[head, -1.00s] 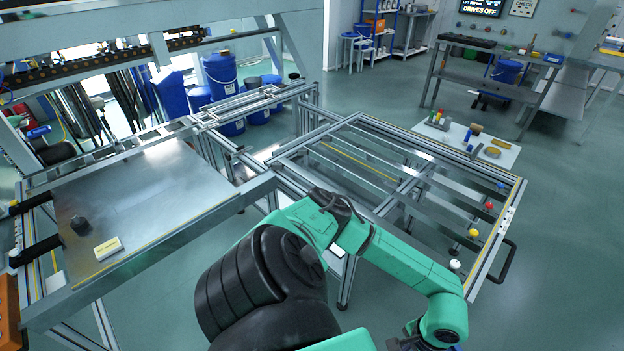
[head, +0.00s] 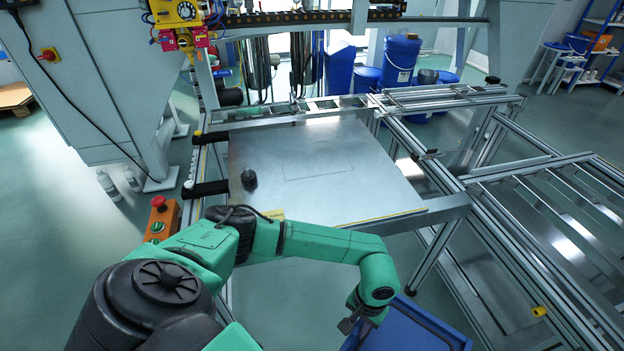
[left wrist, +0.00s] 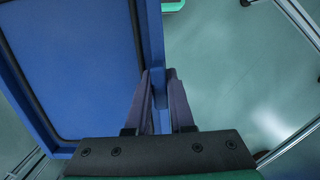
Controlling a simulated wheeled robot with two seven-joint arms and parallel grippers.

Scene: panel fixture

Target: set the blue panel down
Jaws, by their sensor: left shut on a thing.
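The blue panel (head: 425,330) shows at the bottom of the head view, cut off by the frame edge. It is a tray-like blue sheet with a raised rim. My left gripper (head: 360,318) holds it at its edge, in front of the metal table. In the left wrist view the panel (left wrist: 75,60) fills the upper left, and the jaws of my left gripper (left wrist: 160,76) are shut on its rim, one finger on each side. Floor shows beyond the rim. My right gripper is not in view.
A metal plate table (head: 375,180) with a thin marked rectangle stands ahead; a black knob (head: 249,180) is at its left. A slatted frame (head: 560,220) stands right. An orange box with a red button (head: 160,215) is left. The plate's middle is clear.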

